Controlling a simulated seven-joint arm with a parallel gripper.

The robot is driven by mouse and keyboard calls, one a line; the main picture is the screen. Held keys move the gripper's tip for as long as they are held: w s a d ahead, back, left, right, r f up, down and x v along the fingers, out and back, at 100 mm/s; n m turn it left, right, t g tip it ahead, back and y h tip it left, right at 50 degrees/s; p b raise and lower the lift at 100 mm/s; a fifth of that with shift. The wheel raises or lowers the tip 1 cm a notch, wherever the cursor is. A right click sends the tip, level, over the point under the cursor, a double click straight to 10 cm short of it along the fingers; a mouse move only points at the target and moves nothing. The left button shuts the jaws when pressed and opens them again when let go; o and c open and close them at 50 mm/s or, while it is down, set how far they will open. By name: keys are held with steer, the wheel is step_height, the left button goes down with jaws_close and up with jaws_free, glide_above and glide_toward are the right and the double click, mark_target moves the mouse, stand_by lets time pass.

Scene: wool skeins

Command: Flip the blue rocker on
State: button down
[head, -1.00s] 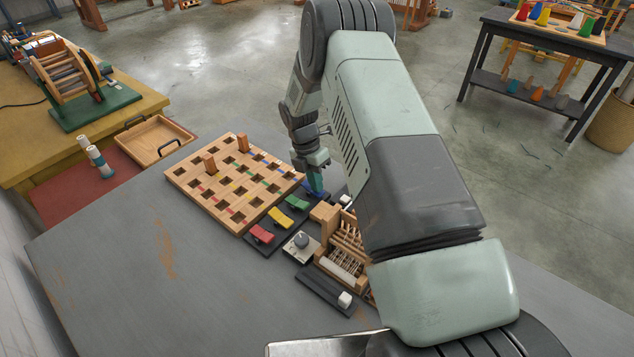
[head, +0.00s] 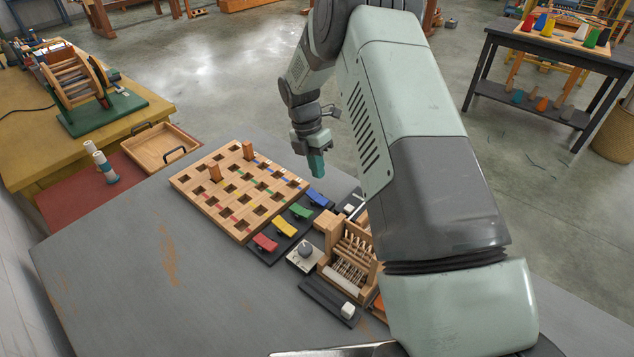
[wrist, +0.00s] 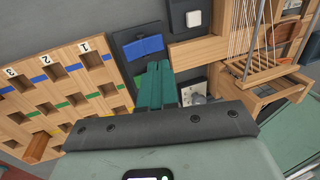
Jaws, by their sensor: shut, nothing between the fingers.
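The blue rocker (head: 318,198) is at the far end of a dark strip, beyond the green rocker (head: 300,211), yellow rocker (head: 284,226) and red rocker (head: 265,242). In the wrist view the blue rocker (wrist: 144,46) lies just past my fingertips, showing two faces in different shades of blue. I cannot tell for certain which way it is tilted. My gripper (head: 316,172) has teal fingers, is shut and empty, and hangs above the blue rocker, apart from it. In the wrist view the closed fingers (wrist: 157,82) hide part of the strip.
A wooden pegboard (head: 225,203) with square holes lies left of the strip. A dial box (head: 305,254), a small wooden loom (head: 350,255) and a dark slider base (head: 325,301) stand to the right and front. The grey tabletop (head: 130,270) is clear at the left.

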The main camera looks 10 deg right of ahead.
step_height(320, 180, up, 7)
steer(key=shift+f, duration=0.2)
stand_by(0.4)
steer(key=s+d+r+m+t, duration=0.2)
steer(key=s+r+m, duration=0.45)
steer(key=r, duration=0.55)
steer(key=s+d+r+m+t, duration=0.1)
steer(key=s+r+m+t, duration=0.1)
steer(key=s+r+m, duration=0.7)
steer(key=s+d+r+m+t+y, duration=0.1)
steer(key=s+r+m, duration=0.1)
steer(key=s+m, duration=0.3)
steer(key=s+d+r+m+t+y, duration=0.1)
steer(key=s+m, duration=0.5)
steer(key=s, duration=0.7)
step_height(320, 180, up, 2)
steer(key=shift+s+r+t, duration=0.15)
steer(key=shift+s+t, duration=0.1)
steer(key=shift+t, duration=0.55)
steer(key=shift+w, duration=0.1)
